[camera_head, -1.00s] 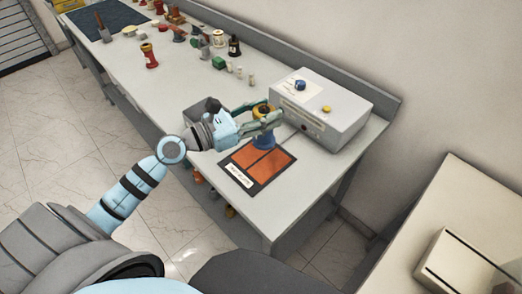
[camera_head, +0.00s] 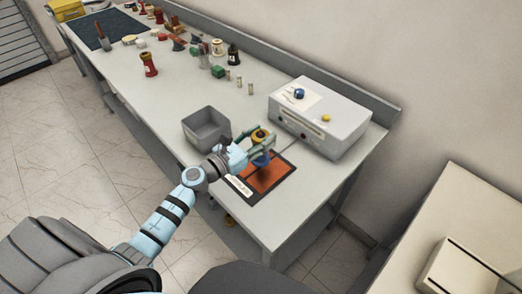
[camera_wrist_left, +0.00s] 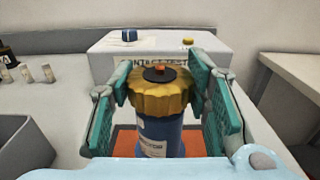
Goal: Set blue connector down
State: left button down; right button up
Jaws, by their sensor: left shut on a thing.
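The blue connector (camera_wrist_left: 158,135) has a ribbed yellow-gold collar and a dark top with a small orange centre. My left gripper (camera_wrist_left: 160,95) is shut on it, with a green-padded finger on each side of the collar. The connector stands upright in the left wrist view. In the head view the left gripper (camera_head: 264,143) and the connector (camera_head: 261,160) are over the orange mat (camera_head: 268,180) with a dark border and a white label. I cannot tell whether the connector's base touches the mat. My right gripper is not in view.
A grey tester box (camera_head: 322,117) with a blue knob and a yellow button stands behind the mat. An open grey bin (camera_head: 206,127) is to the left. Several small parts, including a red spool (camera_head: 148,64), lie farther along the bench (camera_head: 300,200).

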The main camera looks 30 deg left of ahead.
pick_arm(q)
notch_tip(320, 180, down, 4)
jog(key=shift+f+b, duration=0.1)
jog(key=shift+b, duration=1.05)
jog(key=shift+s+r, duration=0.1)
jog(key=shift+r, duration=0.1)
jog(key=shift+f, duration=0.1)
jog(key=c, duration=0.9)
grip_release()
jog(key=shift+o, duration=0.2)
